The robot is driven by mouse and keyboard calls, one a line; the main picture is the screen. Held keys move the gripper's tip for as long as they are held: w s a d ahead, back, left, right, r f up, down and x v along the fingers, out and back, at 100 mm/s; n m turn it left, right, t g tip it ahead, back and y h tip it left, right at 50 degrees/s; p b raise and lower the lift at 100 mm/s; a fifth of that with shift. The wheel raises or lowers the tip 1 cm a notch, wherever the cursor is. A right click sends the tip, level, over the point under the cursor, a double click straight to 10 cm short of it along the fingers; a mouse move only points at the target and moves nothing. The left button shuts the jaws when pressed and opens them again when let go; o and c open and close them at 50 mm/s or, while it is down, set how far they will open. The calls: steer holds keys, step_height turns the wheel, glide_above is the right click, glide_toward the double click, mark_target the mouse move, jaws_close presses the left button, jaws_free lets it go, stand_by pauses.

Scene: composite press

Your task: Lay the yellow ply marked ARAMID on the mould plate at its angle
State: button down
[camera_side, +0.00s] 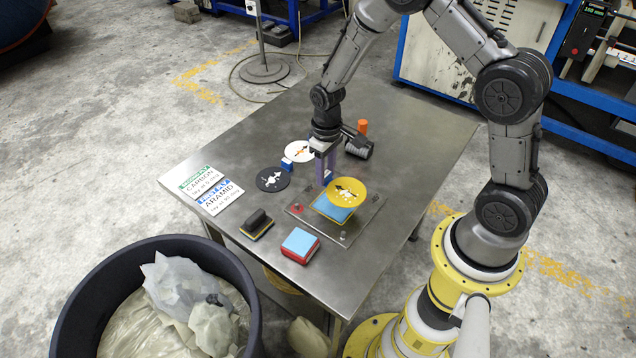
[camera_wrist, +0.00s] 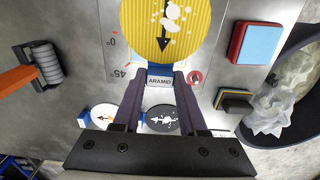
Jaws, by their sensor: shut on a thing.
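My gripper (camera_side: 326,180) points down over the table and is shut on the blue tab marked ARAMID (camera_wrist: 160,80) of the yellow ply. The yellow ply (camera_side: 346,192) is a round disc with a black arrow and white blotches; it also shows in the wrist view (camera_wrist: 165,22), its arrow aimed towards the tab. It is over the mould plate (camera_side: 358,222), partly covering a light blue square (camera_side: 330,209). It looks raised and tilted, but I cannot tell whether it touches. Angle marks 0° and 45° show on the plate (camera_wrist: 118,55) in the wrist view.
A black ply (camera_side: 272,180) and a white ply (camera_side: 300,151) lie behind the plate. CARBON (camera_side: 200,182) and ARAMID (camera_side: 219,199) cards lie left. A bin (camera_side: 85,283) stands front left.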

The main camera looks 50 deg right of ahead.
mark_target(317, 192)
steer(key=w+f, duration=0.2)
steer(key=f, duration=0.1)
steer(key=shift+w+d+f, duration=0.15)
steer(key=shift+w, duration=0.25)
steer(key=shift+f, duration=1.5)
steer(key=shift+f, duration=0.15)
steer(key=shift+c, duration=2.3)
jaws_free()
